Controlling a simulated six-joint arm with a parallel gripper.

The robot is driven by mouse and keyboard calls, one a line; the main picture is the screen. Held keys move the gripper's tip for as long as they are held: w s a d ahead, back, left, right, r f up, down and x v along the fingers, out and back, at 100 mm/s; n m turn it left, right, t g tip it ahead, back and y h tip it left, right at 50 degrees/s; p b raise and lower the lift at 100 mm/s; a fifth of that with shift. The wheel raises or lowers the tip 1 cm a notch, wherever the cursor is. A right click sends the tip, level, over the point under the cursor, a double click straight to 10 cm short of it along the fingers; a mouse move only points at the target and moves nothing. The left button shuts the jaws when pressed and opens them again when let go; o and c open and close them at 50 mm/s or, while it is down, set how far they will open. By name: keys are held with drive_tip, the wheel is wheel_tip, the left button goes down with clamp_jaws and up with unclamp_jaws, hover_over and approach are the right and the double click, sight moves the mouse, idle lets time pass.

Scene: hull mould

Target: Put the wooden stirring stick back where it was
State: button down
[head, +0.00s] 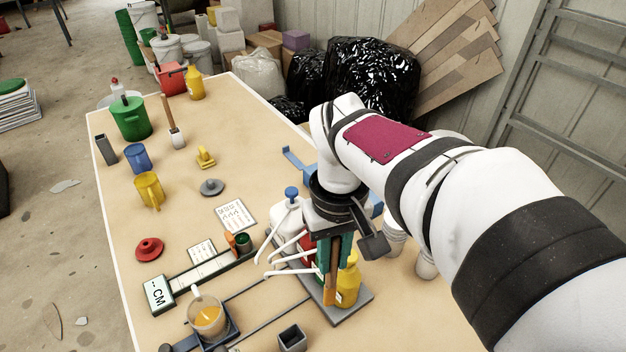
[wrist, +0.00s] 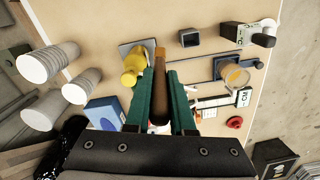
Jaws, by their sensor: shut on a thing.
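My gripper (head: 335,262), with green fingers, is shut on the wooden stirring stick (head: 331,287). The stick hangs roughly upright, its lower part below the fingers, in front of the yellow bottle (head: 348,280). In the wrist view, the stick (wrist: 159,85) lies between the two fingers of my gripper (wrist: 160,90), with a lighter orange-brown end pointing away. That end appears over or beside the grey tray of bottles; I cannot tell whether it touches. A small dark square open holder (head: 292,338) stands empty at the near edge; it also shows in the wrist view (wrist: 189,38).
The grey bottle tray (head: 349,309) holds pump bottles with white spouts (head: 288,241). A cup of amber liquid (head: 207,317) stands left of the holder. White cup stacks (head: 427,262) stand right of the tray. The table's middle (head: 190,220) is mostly clear.

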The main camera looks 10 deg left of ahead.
drive_tip(key=s+a+f+n, duration=0.2)
drive_tip(key=s+a+n, duration=0.1)
drive_tip(key=s+a, duration=0.25)
wheel_tip(320, 180, down, 10)
drive_tip(key=shift+w+a, duration=0.2)
drive_tip(key=shift+a, duration=0.15)
drive_tip(key=c, duration=0.8)
unclamp_jaws()
drive_tip(key=shift+f, duration=0.1)
drive_tip(key=shift+o, duration=0.2)
